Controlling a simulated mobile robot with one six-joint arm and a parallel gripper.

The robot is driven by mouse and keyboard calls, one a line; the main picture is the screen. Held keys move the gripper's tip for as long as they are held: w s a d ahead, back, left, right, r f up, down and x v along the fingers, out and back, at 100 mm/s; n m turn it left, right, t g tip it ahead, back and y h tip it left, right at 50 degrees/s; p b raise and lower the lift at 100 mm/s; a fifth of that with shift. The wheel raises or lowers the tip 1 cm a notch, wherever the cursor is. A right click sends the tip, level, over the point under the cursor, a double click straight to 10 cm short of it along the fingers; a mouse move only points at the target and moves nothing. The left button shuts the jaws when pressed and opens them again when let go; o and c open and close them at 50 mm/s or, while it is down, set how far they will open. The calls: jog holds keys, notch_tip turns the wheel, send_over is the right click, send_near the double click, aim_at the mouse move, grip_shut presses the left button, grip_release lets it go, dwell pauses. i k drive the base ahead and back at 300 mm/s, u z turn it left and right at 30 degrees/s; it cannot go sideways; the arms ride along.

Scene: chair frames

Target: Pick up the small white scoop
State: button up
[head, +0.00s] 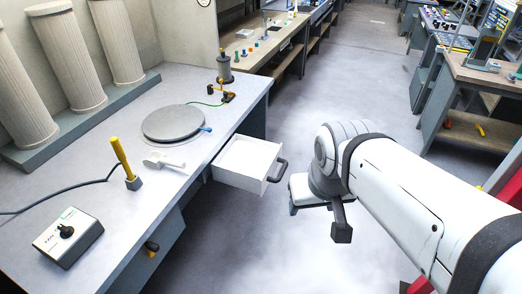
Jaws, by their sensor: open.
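The small white scoop (160,161) lies on the grey worktop (85,205) at left, in front of a round grey disc (172,123). It is between the yellow-handled tool and the open drawer. My gripper (318,215) is at the end of my white arm, right of the open drawer and over the floor. It is well apart from the scoop, open, and I see nothing held in it. My arm partly hides the gripper.
An open white drawer (245,158) with a dark handle juts from the worktop. A yellow-handled tool (122,160) stands upright with a dark cable. A control box (68,232) sits nearer. Ribbed columns (60,60) stand at the back left. The floor (285,105) is clear.

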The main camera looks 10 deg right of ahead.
aim_at(165, 162)
jog(key=k, duration=0.35)
jog(key=u, duration=0.2)
jog(key=i, duration=1.5)
jog(key=u, duration=0.95)
jog(key=i, duration=0.3)
jog(key=u, duration=0.25)
